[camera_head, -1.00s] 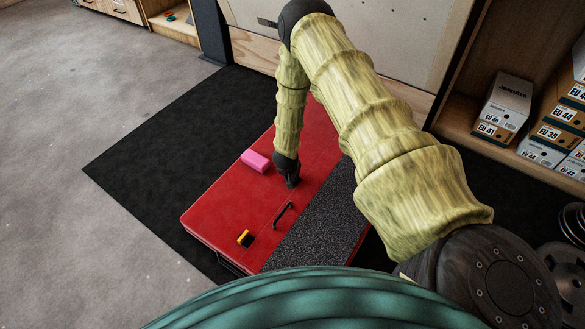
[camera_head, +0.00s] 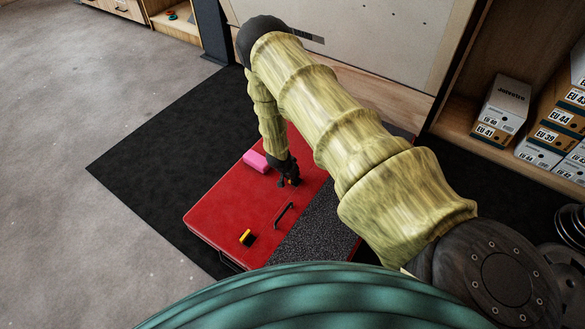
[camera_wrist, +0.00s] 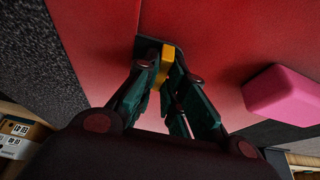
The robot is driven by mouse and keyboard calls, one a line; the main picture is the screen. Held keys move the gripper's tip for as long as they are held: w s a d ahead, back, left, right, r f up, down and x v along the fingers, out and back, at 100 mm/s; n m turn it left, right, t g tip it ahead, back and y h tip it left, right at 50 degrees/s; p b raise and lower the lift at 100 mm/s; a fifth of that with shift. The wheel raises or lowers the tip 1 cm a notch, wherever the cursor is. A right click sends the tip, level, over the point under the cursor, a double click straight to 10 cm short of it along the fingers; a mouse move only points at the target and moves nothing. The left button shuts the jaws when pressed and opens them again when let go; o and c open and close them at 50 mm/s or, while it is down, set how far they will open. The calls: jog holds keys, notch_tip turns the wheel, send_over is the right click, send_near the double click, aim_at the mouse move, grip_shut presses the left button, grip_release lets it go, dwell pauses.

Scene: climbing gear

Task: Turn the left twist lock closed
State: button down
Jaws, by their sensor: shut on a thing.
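A red case lid (camera_head: 225,210) lies flat on the floor mat, with two twist locks on it. My gripper (camera_head: 290,182) is down at the far lock, by the dark strip, and mostly hides it. In the wrist view my gripper (camera_wrist: 166,70) is shut on the yellow handle (camera_wrist: 165,62) of that twist lock. Its black base plate (camera_wrist: 146,46) shows against the red lid. The other twist lock (camera_head: 246,238), yellow and black, sits untouched at the near left of the lid. I cannot tell the exact angle of the held handle.
A pink block (camera_head: 256,161) lies on the lid just left of my gripper. A black bar handle (camera_head: 284,215) stands between the locks. A grey speckled strip (camera_head: 318,220) borders the lid's right. Shoe boxes (camera_head: 500,105) fill a shelf at right. The floor at left is clear.

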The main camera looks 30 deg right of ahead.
jog(key=shift+s+a, duration=0.1)
jog(key=shift+s, duration=0.05)
jog(key=c, duration=1.6)
grip_release()
jog(key=shift+o, duration=0.5)
jog(key=shift+r, duration=0.15)
jog(key=v, duration=1.2)
